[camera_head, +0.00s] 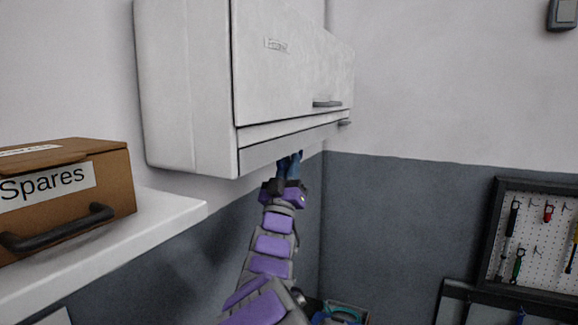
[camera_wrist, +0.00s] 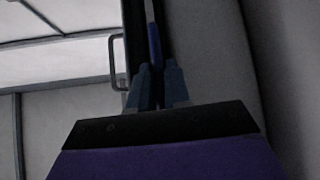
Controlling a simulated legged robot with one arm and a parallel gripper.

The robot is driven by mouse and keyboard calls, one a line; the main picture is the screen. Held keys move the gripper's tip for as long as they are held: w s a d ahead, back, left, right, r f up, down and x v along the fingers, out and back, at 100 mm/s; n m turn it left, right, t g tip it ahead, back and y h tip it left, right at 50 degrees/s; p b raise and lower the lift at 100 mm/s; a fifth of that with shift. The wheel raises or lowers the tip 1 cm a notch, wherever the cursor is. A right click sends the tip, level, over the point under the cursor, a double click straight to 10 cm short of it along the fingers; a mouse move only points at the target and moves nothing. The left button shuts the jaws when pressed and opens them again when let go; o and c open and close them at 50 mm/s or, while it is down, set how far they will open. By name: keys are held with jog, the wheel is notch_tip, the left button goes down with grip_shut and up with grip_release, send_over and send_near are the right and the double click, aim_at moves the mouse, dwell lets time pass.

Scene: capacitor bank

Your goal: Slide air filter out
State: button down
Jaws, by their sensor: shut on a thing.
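The white wall unit (camera_head: 290,70) hangs above a grey wall band, with a front cover and a narrow strip along its lower edge. My gripper (camera_head: 290,157) is under its lower edge, and the unit partly hides the fingertips. In the wrist view my gripper (camera_wrist: 158,68) is shut on a narrow blue piece (camera_wrist: 154,42) in a dark slot, which I take as the air filter's edge. The rest of the filter is hidden.
A grey handle (camera_head: 327,104) is on the front cover, and a handle (camera_wrist: 116,62) stands left of my fingers in the wrist view. A brown "Spares" box (camera_head: 110,170) sits on a white shelf (camera_head: 170,212) at left. A tool board (camera_head: 533,250) is at right.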

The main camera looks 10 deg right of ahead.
jog(key=shift+a, duration=0.1)
notch_tip(320, 180, down, 19)
jog(key=b, duration=0.7)
jog(key=c, duration=1.4)
grip_release()
jog(key=shift+s+r, duration=0.1)
jog(key=shift+c, duration=0.2)
jog(key=shift+o, duration=1.2)
jog(key=shift+s+a, duration=0.15)
jog(key=shift+a, duration=0.1)
jog(key=b+v, duration=0.2)
jog(key=v, duration=1.5)
jog(key=shift+a+f+b, duration=0.2)
jog(key=shift+f+b, duration=0.05)
jog(key=shift+b, duration=0.05)
